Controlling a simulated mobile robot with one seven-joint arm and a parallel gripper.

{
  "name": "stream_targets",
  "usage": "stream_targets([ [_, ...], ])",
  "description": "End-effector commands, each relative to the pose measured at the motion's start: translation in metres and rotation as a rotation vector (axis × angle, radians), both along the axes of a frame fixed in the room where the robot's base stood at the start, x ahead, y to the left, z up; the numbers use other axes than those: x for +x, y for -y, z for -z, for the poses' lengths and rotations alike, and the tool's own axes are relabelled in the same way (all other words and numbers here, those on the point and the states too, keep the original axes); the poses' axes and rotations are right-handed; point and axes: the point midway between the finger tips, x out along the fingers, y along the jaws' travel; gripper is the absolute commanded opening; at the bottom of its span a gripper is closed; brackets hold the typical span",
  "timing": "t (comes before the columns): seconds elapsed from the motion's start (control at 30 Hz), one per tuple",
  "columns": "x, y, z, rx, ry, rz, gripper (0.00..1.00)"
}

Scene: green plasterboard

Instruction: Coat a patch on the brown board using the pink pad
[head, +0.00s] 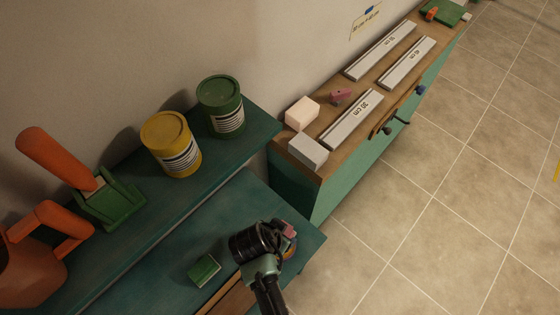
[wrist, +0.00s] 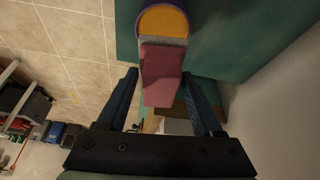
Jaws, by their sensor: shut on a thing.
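My gripper (wrist: 160,78) is shut on the pink pad (wrist: 161,72), which sits between its two fingers. The pad has a grey face at its far end. That face is at the near edge of a round purple pot with yellow content (wrist: 162,20); I cannot tell whether they touch. In the head view the gripper (head: 286,232) is over the right part of the lower teal top, and a bit of the pad (head: 289,228) shows. The pot is mostly hidden there. The brown board (head: 236,298) lies at the bottom edge, partly cut off and partly behind my arm.
A small green block (head: 204,270) lies left of my arm. A yellow can (head: 171,145) and a green can (head: 221,104) stand on the raised shelf. The green cabinet (head: 345,185) on the right bears several grey bars and blocks. The tiled floor is open.

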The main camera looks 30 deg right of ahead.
Motion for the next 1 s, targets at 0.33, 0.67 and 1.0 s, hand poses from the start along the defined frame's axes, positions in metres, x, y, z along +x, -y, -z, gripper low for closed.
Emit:
stream_targets([
  [0.33,0.000,0.000,0.038,0.001,0.001,-0.003,0.23],
  [0.67,0.000,-0.001,0.055,-0.001,0.002,-0.003,0.23],
  [1.0,0.001,-0.001,0.055,-0.002,0.002,-0.003,0.23],
])
